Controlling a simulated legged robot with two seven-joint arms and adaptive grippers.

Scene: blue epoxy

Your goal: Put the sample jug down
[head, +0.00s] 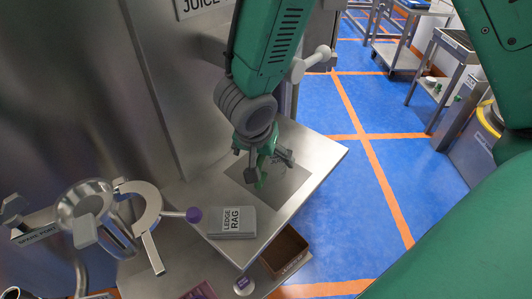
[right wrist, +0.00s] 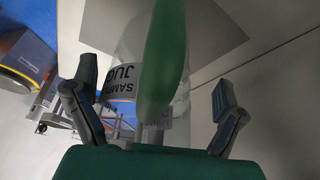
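The clear sample jug (right wrist: 122,85) shows in the right wrist view with its white label facing me. Its green handle (right wrist: 163,60) stands in front of it, between the fingers of my right gripper (right wrist: 155,105). The fingers are spread wide, with gaps on both sides of the handle. In the head view, the right gripper (head: 262,150) hangs over the grey square (head: 285,190) on the steel ledge. The jug (head: 284,156) is partly hidden by it there and appears to be on the square. The left gripper is out of view.
A grey ledge rag (head: 232,222) lies left of the square. A metal ring bracket with a purple knob (head: 193,215) juts out further left. An open brown bin (head: 285,252) is below the ledge's front edge. Blue floor and carts lie to the right.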

